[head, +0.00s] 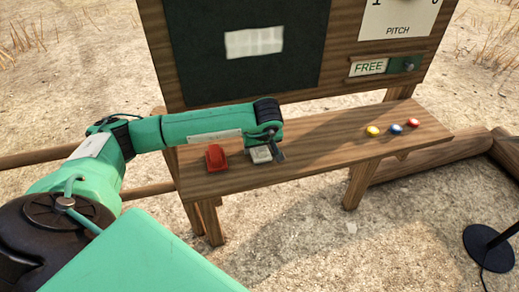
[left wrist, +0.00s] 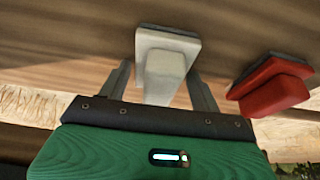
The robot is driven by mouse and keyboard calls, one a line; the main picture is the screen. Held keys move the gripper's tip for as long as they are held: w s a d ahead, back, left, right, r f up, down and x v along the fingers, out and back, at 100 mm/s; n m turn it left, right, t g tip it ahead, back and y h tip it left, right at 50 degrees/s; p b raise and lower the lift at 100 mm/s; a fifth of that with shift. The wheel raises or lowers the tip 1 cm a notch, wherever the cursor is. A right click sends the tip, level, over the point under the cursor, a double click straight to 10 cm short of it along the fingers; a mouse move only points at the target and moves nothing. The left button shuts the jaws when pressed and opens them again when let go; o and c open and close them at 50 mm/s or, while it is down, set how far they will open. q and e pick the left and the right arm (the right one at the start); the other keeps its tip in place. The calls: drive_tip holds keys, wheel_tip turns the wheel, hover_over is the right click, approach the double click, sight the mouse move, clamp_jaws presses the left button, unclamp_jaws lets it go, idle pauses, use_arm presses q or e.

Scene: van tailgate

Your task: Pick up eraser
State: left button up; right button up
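A white-grey eraser (head: 261,155) lies on the wooden bench shelf (head: 325,140), right of a red eraser (head: 216,157). My left gripper (head: 266,148) is over the white eraser and partly hides it in the head view. In the left wrist view, the white eraser (left wrist: 165,68) stands between the open fingers of the left gripper (left wrist: 160,72), with a gap visible on each side. The red eraser (left wrist: 270,86) lies outside the fingers to the right there. My right gripper is not in view.
A dark board (head: 247,60) rises behind the shelf, with a "FREE" sign (head: 369,67) at its right. The shelf's middle is clear.

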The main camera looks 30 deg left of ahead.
use_arm(q)
drive_tip(key=c, duration=0.6)
drive_tip(key=shift+c, duration=0.2)
drive_tip(key=shift+r, duration=0.85)
wheel_tip(320, 180, up, 18)
drive_tip(key=b, duration=0.3)
drive_tip(key=shift+r+b, duration=0.2)
drive_tip(key=shift+b, duration=0.2)
